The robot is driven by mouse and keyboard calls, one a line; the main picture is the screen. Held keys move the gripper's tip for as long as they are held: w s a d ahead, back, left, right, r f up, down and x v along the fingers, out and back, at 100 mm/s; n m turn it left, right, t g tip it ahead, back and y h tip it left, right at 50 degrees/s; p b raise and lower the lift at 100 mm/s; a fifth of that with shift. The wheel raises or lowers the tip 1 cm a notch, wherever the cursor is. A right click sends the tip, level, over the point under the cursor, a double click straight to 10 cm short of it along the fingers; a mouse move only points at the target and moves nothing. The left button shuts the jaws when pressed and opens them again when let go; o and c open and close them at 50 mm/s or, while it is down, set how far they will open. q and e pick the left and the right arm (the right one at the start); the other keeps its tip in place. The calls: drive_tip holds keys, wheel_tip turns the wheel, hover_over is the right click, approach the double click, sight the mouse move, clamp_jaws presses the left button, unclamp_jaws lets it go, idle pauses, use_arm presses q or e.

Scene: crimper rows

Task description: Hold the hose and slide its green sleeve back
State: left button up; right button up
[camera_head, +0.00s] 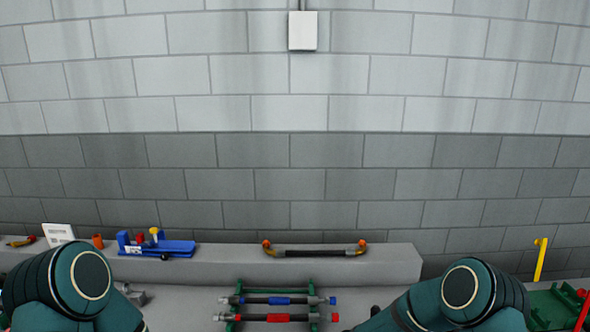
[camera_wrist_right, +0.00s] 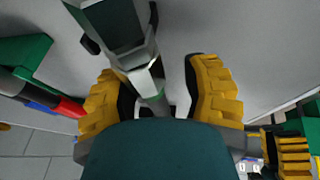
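In the right wrist view, my right gripper (camera_wrist_right: 160,98) has its two ribbed yellow fingers well apart. In the head view, only my upper arm parts show at both lower corners, and both grippers are hidden. No green sleeve can be made out there.
A green rack (camera_head: 275,282) holds dark hoses with a blue sleeve (camera_head: 279,300) and a red sleeve (camera_head: 278,318). An orange-ended hose (camera_head: 315,252) and a blue fixture (camera_head: 170,247) are on the grey ledge (camera_head: 225,265). A yellow post (camera_head: 540,260) stands right. A brick wall closes the back.

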drive_tip(key=shift+o, duration=0.4)
drive_tip(key=shift+w+r, duration=0.2)
drive_tip(key=shift+w, duration=0.05)
drive_tip(key=o, duration=0.7)
drive_tip(key=shift+a, duration=0.1)
drive_tip(key=shift+c, duration=0.2)
drive_tip(key=shift+r, duration=0.15)
drive_tip(key=v, duration=1.1)
drive_tip(key=shift+d+r, duration=0.2)
drive_tip(key=shift+r, duration=0.1)
drive_tip(key=shift+s, duration=0.15)
